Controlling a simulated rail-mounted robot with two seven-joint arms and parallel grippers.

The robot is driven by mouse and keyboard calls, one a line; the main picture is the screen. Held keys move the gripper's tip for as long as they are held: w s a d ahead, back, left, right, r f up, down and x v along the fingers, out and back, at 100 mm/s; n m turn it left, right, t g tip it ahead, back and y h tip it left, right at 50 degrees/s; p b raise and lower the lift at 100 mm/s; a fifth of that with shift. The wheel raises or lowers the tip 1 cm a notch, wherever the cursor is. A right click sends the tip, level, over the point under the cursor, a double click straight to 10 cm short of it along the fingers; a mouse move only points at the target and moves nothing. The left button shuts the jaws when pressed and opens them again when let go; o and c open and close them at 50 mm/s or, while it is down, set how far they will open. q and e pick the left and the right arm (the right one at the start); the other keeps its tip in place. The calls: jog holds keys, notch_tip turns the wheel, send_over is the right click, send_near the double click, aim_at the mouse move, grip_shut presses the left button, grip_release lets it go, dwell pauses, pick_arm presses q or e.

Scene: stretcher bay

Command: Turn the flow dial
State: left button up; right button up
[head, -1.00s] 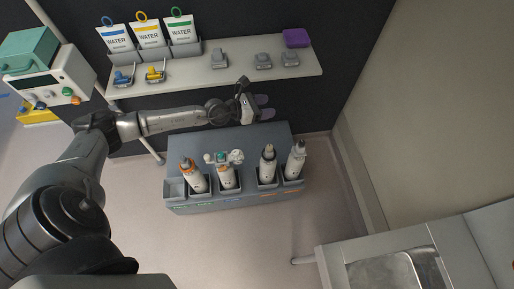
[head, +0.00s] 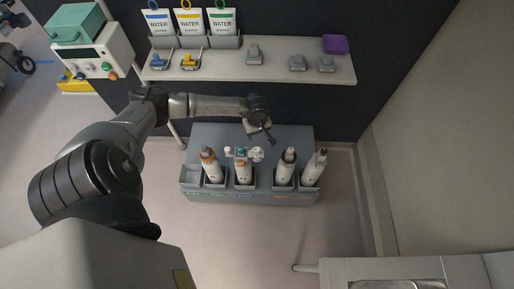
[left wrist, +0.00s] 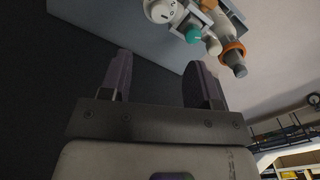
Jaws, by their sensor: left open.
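A regulator with a small teal knob (head: 240,150), which looks like the flow dial, and a round white gauge (head: 257,154) sits on top of a white cylinder (head: 243,174) in the grey rack. In the left wrist view the teal knob (left wrist: 193,36) and the gauge (left wrist: 160,10) show at the top, beyond the fingertips. My left gripper (head: 262,137) hangs over the back part of the rack, just behind and right of the regulator, apart from it. Its two fingers (left wrist: 160,75) are open with nothing between them. My right gripper is in no view.
The rack (head: 212,137) holds other cylinders, one with an orange collar (head: 207,154) left of the regulator and two at the right. Behind it a shelf (head: 270,72) bears water bags and small grey parts. A metal sink unit (head: 335,272) stands at the lower right.

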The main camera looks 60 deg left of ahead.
aim_at(257, 149)
pick_arm(q)
notch_tip(257, 149, down, 12)
jog(key=shift+f+b, duration=0.1)
jog(key=shift+b, duration=0.4)
jog(key=shift+c, duration=0.3)
jog(key=shift+c, duration=0.8)
jog(key=c, duration=0.7)
